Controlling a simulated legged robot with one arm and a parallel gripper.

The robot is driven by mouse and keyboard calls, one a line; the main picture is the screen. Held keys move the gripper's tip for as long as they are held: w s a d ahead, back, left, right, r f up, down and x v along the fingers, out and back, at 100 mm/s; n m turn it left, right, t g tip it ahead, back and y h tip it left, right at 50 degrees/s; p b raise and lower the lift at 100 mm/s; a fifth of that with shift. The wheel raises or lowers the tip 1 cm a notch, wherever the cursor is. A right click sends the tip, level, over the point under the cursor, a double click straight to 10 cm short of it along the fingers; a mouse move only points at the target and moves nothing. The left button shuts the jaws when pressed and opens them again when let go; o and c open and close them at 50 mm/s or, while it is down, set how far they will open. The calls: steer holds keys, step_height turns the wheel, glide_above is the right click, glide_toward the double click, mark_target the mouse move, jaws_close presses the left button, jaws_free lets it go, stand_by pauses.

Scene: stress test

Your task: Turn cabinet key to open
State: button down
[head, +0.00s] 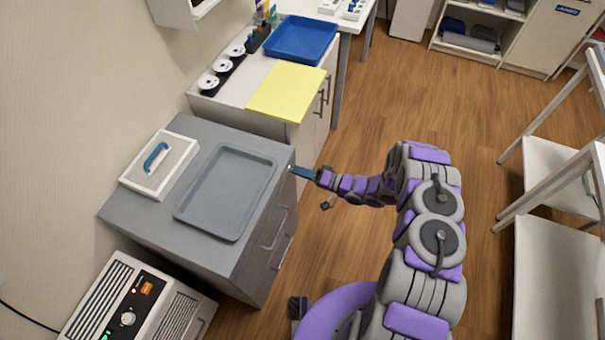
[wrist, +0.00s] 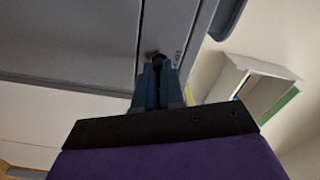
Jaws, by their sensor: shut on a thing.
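The grey cabinet (head: 262,262) stands at the left in the head view, with its drawer fronts facing right. My gripper (head: 293,170) reaches its upper front corner from the right. In the wrist view the cabinet front (wrist: 75,40) fills the upper left, and my gripper (wrist: 157,66) points at a small dark round key or lock (wrist: 155,56) near the front's edge. The fingers are close together and shut on this key. The fingertips hide most of it, so its turn angle cannot be told. The cabinet front looks closed.
A grey tray (head: 228,152) and a white box with a blue handle (head: 141,176) lie on the cabinet top. A white machine (head: 128,318) stands in front. A counter with a yellow board (head: 287,92) adjoins behind.

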steer(key=shift+w+m, duration=0.15)
steer(key=shift+m, duration=0.95)
steer(key=shift+w+m, duration=0.1)
steer(key=shift+m, duration=1)
steer(key=c, duration=1.5)
jaws_free()
steer(key=shift+f, duration=0.1)
steer(key=shift+o, duration=1.3)
steer(key=shift+a, duration=0.15)
steer(key=p+v, duration=0.2)
steer(key=v, duration=1.5)
steer(key=shift+d+p, duration=0.25)
steer(key=shift+p, duration=0.15)
